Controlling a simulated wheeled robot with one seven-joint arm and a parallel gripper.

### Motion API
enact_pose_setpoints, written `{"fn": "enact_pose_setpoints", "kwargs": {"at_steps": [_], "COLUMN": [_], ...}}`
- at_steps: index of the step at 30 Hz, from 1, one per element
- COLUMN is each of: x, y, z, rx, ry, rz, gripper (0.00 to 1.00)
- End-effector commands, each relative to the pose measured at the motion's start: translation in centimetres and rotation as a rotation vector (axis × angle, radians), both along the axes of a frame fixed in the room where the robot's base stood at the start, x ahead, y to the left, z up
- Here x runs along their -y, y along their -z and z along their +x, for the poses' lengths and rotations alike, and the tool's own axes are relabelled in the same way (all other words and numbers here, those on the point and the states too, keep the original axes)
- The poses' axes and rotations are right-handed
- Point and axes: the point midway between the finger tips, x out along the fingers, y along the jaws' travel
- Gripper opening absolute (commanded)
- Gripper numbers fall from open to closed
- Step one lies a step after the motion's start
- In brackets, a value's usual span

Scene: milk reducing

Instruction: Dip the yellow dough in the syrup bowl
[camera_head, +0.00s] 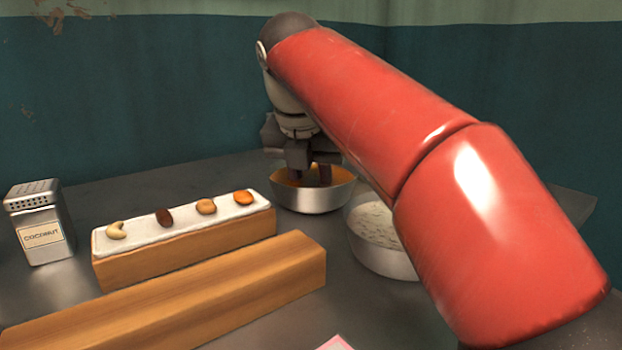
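The syrup bowl (312,201) is a metal bowl with orange-brown syrup, standing at the back middle of the counter. My gripper (310,176) points down into this bowl, with its fingertips at or below the rim. The fingers look dark against the syrup, and I cannot tell how far apart they are. No yellow dough can be made out; the gripper, the bowl wall and my red arm hide part of that area.
A second metal bowl (384,264) with pale, flaky contents stands to the right, partly behind my arm. A white-topped wooden block (185,250) bears several nuts. A plain wooden block (190,302) lies in front. A coconut shaker (40,225) stands at left. A pink-edged item (335,343) shows at the bottom.

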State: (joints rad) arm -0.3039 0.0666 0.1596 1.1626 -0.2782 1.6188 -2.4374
Motion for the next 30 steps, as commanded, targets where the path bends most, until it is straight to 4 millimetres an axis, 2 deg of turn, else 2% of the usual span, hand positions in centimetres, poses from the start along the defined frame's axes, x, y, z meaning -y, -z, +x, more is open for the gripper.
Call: {"fn": "enact_pose_setpoints", "kwargs": {"at_steps": [30], "x": [0.0], "y": [-5.0], "z": [0.0], "rx": [0.000], "ry": [0.000], "rz": [0.001], "gripper": [0.08]}}
